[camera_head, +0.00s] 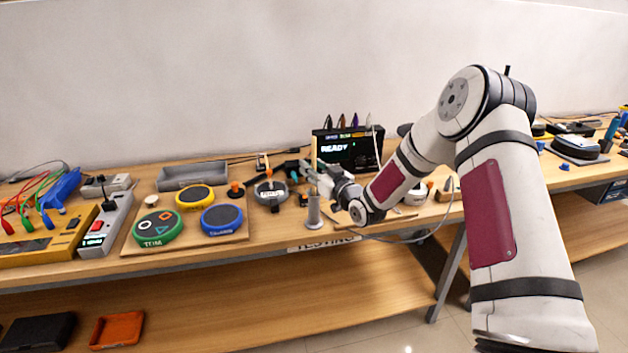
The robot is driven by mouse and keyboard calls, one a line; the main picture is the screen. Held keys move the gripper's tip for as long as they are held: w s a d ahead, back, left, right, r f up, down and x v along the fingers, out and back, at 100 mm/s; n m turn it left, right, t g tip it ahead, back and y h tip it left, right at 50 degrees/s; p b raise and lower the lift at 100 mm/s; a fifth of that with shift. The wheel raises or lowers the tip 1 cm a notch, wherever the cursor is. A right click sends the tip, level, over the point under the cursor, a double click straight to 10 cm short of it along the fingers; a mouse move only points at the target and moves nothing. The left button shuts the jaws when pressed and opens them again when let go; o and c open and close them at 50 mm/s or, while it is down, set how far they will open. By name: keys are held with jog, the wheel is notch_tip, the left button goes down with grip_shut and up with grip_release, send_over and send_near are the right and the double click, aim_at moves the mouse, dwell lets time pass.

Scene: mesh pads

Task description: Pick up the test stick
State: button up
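My gripper (311,172) hangs over the bench, reaching left from the end of my arm. Its fingers are small and dark here, and I cannot tell whether they are open or shut. I cannot pick out the test stick for sure. A grey upright cylinder on a wider foot (314,212) stands just below my gripper near the bench's front edge. Mesh pads lie on a wooden board (131,243) to the left: a green-rimmed pad (158,228), a yellow-rimmed pad (195,196) and a blue-rimmed pad (221,219).
A black device with a READY screen (347,150) stands behind my gripper. A round dark labelled pad (270,193) sits left of it. A grey tray (192,176) is at the back. A yellow meter (45,240) with leads is far left. A grey cable hangs over the front edge.

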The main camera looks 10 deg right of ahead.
jog(key=shift+c, duration=0.4)
grip_shut()
jog(key=shift+r, duration=0.1)
notch_tip(320, 180, up, 18)
jog(key=shift+f, duration=0.1)
dwell(0.5)
notch_tip(320, 180, up, 14)
jog(key=p, duration=0.6)
